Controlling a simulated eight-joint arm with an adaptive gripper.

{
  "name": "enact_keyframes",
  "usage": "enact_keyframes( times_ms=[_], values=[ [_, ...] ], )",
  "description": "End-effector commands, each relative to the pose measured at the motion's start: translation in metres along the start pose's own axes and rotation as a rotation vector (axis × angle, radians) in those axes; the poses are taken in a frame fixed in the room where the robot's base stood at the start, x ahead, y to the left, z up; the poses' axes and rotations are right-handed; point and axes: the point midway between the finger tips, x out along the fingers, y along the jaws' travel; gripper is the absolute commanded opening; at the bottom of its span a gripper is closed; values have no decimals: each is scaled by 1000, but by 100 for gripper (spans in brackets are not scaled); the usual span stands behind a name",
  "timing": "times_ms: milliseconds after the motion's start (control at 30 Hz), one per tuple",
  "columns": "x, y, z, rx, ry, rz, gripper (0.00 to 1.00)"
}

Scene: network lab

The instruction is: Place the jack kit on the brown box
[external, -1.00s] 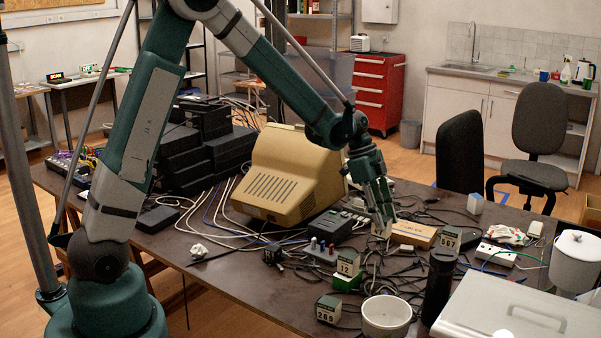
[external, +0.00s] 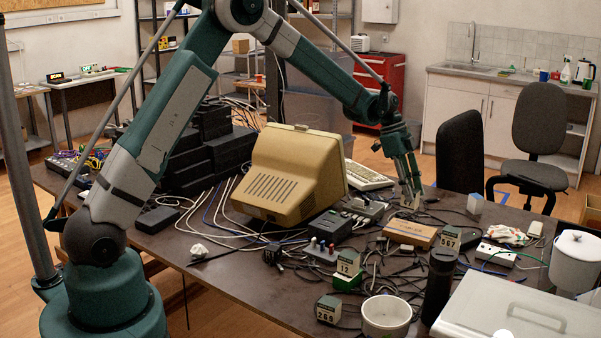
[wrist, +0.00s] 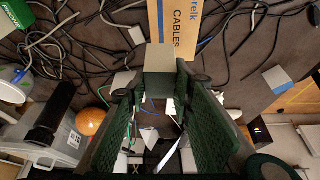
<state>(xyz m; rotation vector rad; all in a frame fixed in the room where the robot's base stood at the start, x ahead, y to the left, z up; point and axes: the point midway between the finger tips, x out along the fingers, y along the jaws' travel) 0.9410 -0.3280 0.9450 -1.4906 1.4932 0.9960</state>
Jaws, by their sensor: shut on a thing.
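The brown box (external: 410,233) is long and flat and lies on the dark table among cables. It also shows at the top of the wrist view (wrist: 182,22), with the word CABLES on it. My gripper (external: 413,201) is just behind the brown box in the external view, fingers pointing down. In the wrist view my gripper (wrist: 168,105) is shut on a small plain greyish box (wrist: 173,58), which I take to be the jack kit. The fingers hide most of it in the external view, and its gap above the table is hard to judge.
A beige monitor (external: 290,178) and a keyboard (external: 367,177) stand left of the gripper. Loose black cables surround the box.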

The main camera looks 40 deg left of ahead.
Motion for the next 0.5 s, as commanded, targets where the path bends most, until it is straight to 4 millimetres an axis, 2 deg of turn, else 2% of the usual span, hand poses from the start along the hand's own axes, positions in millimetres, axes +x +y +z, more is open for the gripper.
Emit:
enact_keyframes(
  times_ms=[100,200,500],
  values=[
    [-3,-17,-2,-1,0,0,11],
    [-4,-24,-3,-1,0,0,11],
    [-4,-30,-3,-1,0,-1,11]
  ],
)
